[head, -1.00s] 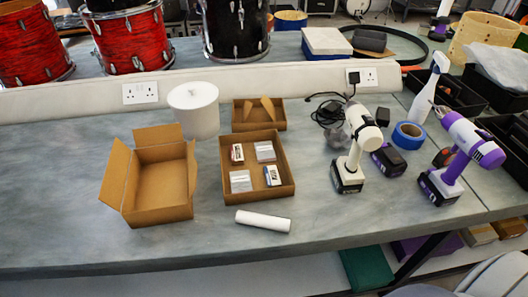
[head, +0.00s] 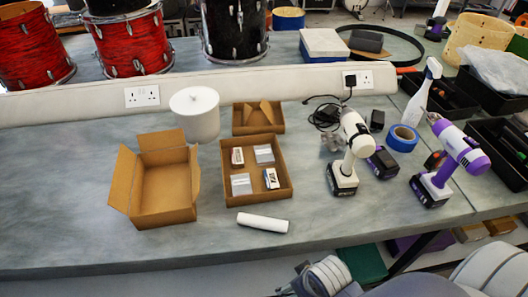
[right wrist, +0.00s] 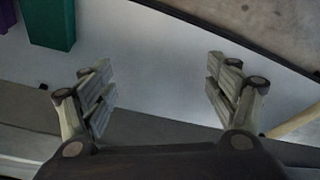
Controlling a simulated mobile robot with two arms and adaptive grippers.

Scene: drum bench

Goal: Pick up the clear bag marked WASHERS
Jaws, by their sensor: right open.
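A shallow cardboard tray (head: 285,190) on the bench holds two clear bags and two small printed boxes. One clear bag (head: 264,154) lies at the tray's back right and the other clear bag (head: 241,184) at its front left. Their markings are too small to read, so I cannot tell which says WASHERS. Another clear bag (head: 331,143) seems to lie beside the white drill, partly hidden. My right gripper (right wrist: 160,88) is open and empty in the right wrist view, away from the tray. In the head view its arm is low at the bottom right. My left gripper is not in view.
An open cardboard box (head: 165,190) stands left of the tray, a white lidded tub (head: 196,113) behind it. A white roll (head: 263,222) lies in front. A white drill (head: 350,150) and a purple drill (head: 450,165) stand right. The bench's front left is clear.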

